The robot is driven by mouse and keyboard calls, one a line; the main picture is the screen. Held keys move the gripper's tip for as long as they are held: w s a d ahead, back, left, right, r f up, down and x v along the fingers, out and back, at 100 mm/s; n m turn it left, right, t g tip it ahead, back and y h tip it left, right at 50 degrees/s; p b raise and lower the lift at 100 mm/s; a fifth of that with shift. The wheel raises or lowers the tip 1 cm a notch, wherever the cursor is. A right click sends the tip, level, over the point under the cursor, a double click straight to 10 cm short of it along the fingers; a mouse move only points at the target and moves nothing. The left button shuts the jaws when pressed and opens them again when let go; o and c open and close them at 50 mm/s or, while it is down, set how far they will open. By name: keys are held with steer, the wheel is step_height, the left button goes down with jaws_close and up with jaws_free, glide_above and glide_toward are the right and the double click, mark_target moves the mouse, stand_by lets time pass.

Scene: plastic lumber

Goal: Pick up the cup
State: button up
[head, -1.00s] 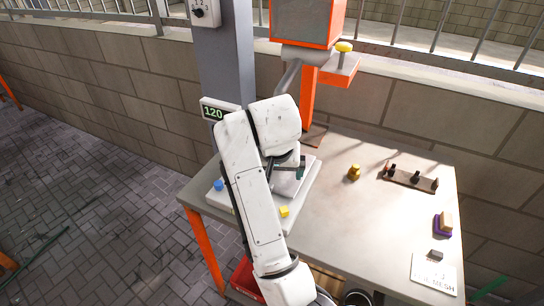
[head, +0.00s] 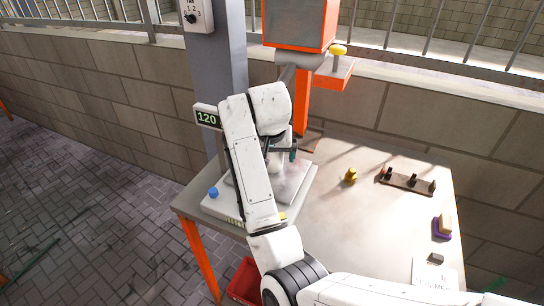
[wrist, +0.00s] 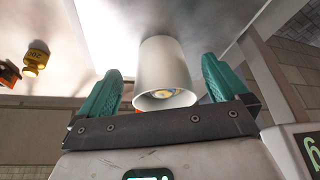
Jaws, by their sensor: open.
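In the wrist view a plain white cup (wrist: 165,62) shows between the two green fingers of my gripper (wrist: 161,80). Its round opening faces the camera, and something yellow and blue shows inside it. The fingers are apart, one on each side of the cup, with a visible gap on both sides. In the head view my gripper (head: 290,152) is over the pale plate of the scale (head: 298,190). My arm hides most of that spot, so I cannot make out the cup clearly there.
The scale's display (head: 208,117) reads 120. A blue knob (head: 213,193) is at its left. An orange machine (head: 299,25) stands behind. A brass weight (head: 351,176), a rack (head: 408,181) and a purple-yellow brush or sponge (head: 442,228) lie to the right. The table's middle is clear.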

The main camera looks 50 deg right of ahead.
steer(key=shift+w+d+f, duration=0.2)
steer(key=shift+w+d, duration=0.3)
steer(key=shift+d, duration=0.05)
steer(key=shift+w+d+f, duration=0.15)
steer(key=shift+w+d, duration=0.3)
steer(key=shift+d, duration=0.05)
steer(key=shift+f, duration=0.2)
steer(key=shift+c, duration=0.4)
steer(key=c, duration=1.1)
steer(key=shift+d+r+p, duration=0.1)
steer(key=shift+r+p, duration=0.3)
steer(key=shift+p, duration=0.5)
